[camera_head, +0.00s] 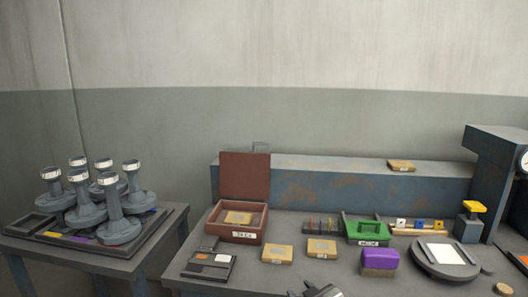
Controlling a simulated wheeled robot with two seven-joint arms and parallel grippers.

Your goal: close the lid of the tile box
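The tile box (216,225) is a reddish-brown open box with a white label on its front, on the table left of centre. Its lid (244,176) stands upright at the back edge, so the box is open. A tan tile (238,217) lies inside. My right gripper (318,291) shows only in part at the bottom edge, in front of the box and to its right. It appears to touch nothing; its finger opening is not clear. My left gripper is not in view.
Two tan tiles (278,253) lie right of the box, and a dark flat case (209,262) lies in front of it. A green tray (367,232), purple block (379,261) and round plate (444,257) stand to the right. A side table (150,254) holds several grey pedestal-like parts.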

